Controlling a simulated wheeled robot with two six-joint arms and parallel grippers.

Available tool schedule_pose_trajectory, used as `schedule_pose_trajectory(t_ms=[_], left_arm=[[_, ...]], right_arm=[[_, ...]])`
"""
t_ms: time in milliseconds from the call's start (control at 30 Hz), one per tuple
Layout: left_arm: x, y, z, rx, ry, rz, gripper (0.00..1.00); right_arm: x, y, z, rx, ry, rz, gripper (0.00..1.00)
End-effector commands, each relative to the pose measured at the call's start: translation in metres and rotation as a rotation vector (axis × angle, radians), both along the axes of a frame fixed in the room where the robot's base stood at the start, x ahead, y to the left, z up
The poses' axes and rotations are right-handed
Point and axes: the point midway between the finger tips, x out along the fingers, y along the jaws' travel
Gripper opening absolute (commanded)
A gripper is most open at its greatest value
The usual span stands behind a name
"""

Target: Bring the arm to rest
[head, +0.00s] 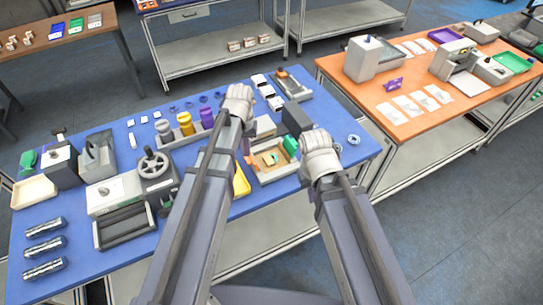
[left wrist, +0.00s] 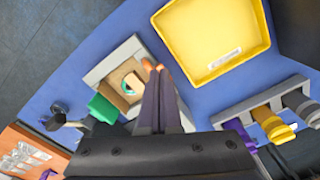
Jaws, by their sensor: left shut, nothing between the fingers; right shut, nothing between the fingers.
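My left arm reaches over the blue table (head: 70,210) in the head view, with its gripper (head: 238,100) above the table's middle; the fingers are hidden there. In the left wrist view the left gripper (left wrist: 153,68) is shut and empty. Its orange-tipped fingers appear over the edge of a pale tray (left wrist: 98,75) holding a small brown box (left wrist: 117,85); I cannot tell whether they touch. My right gripper (head: 320,150) is near the table's front right edge in the head view; its fingers are hidden behind the wrist. Nothing shows in it.
A green item (left wrist: 103,108) stands at the pale tray's edge. A yellow bin (left wrist: 210,40) and a rack with coloured bottles (left wrist: 275,120) are close by. Several tools and boxes crowd the table's left side. An orange table (head: 435,120) stands to the right across a gap.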

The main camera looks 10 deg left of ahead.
Motion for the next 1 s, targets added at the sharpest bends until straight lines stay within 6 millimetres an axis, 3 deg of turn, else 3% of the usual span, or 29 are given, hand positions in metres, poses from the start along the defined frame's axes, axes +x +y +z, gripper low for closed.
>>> schedule_pose_trajectory(t_ms=[100, 467, 567, 700, 800, 1000], left_arm=[[0.000, 0.000, 0.013, 0.000, 0.000, 0.000, 0.00], [-0.006, -0.005, 0.006, 0.003, 0.002, -0.014, 0.00], [-0.033, -0.029, -0.015, 0.017, 0.010, -0.082, 0.00], [-0.085, -0.069, -0.048, 0.053, 0.028, -0.225, 0.00], [-0.115, -0.087, -0.064, 0.077, 0.036, -0.311, 0.00], [-0.144, -0.103, -0.075, 0.102, 0.045, -0.399, 0.00]], right_arm=[[0.000, 0.000, 0.013, 0.001, 0.000, -0.002, 0.00], [0.000, 0.000, 0.006, 0.001, 0.000, -0.003, 0.00], [0.000, 0.000, -0.015, 0.000, 0.000, -0.001, 0.00], [0.000, 0.000, -0.048, -0.001, 0.000, 0.002, 0.00], [0.000, 0.000, -0.065, -0.001, 0.000, 0.004, 0.00], [0.000, 0.000, -0.077, -0.001, 0.000, 0.007, 0.00]])
